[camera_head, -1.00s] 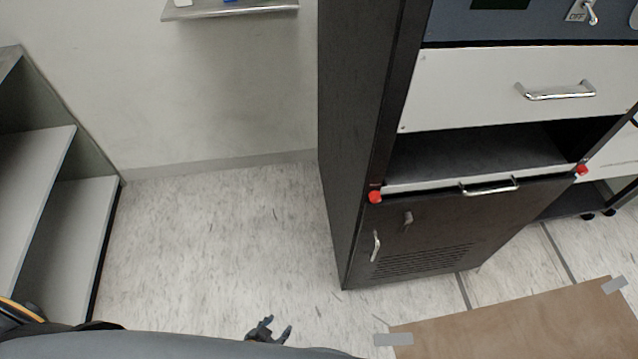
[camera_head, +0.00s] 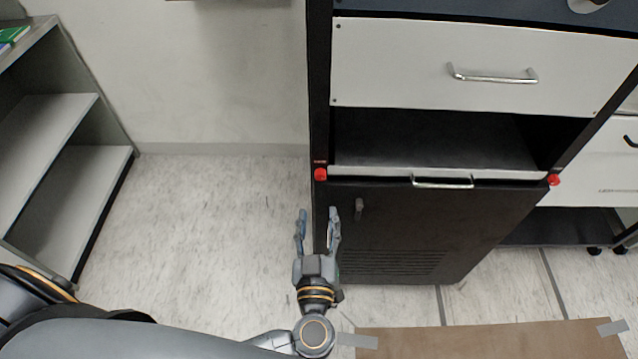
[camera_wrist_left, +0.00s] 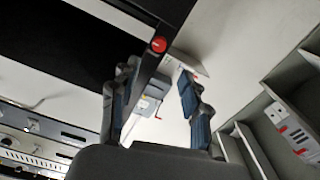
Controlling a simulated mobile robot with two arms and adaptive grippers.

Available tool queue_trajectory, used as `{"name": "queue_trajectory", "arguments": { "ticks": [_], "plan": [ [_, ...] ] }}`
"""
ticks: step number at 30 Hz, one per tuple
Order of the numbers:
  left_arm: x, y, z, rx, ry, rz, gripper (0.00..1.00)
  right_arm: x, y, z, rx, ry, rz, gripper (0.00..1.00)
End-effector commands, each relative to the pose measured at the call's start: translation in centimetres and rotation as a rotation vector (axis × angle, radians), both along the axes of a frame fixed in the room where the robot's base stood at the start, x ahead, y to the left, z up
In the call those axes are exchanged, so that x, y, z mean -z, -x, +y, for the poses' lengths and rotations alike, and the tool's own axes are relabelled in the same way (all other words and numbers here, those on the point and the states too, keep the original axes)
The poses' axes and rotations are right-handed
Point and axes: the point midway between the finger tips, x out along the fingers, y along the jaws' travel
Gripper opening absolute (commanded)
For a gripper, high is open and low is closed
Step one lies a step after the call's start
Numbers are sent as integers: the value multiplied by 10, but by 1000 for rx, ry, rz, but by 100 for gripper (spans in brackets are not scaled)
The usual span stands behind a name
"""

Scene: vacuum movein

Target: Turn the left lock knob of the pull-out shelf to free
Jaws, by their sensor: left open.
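The pull-out shelf (camera_head: 400,173) is a light-edged board with a metal handle in the black cabinet, below the white drawer. Its left lock knob (camera_head: 320,174) is small and red, at the shelf's left end; a red right knob (camera_head: 554,180) sits at the other end. The left knob also shows in the left wrist view (camera_wrist_left: 158,44), beyond the fingertips. My left gripper (camera_head: 319,212) is open and empty, pointing up the picture, below the left knob and apart from it. My right gripper does not show.
A lower cabinet door (camera_head: 400,225) with a small latch lies below the shelf, partly behind my gripper. Grey shelving (camera_head: 75,125) stands at the left. A brown taped mat (camera_head: 490,341) lies on the floor in front. Floor left of the cabinet is clear.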

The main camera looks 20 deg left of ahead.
Motion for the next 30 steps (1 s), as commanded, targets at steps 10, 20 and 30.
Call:
{"name": "queue_trajectory", "arguments": {
  "ticks": [10,20,30],
  "plan": [
    [-1,-68,20,-1,-1,-4,47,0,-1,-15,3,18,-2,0],
    [0,-88,26,1,0,-1,47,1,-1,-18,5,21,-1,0],
    [0,-88,26,1,1,-1,20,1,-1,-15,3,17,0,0]
  ]
}}
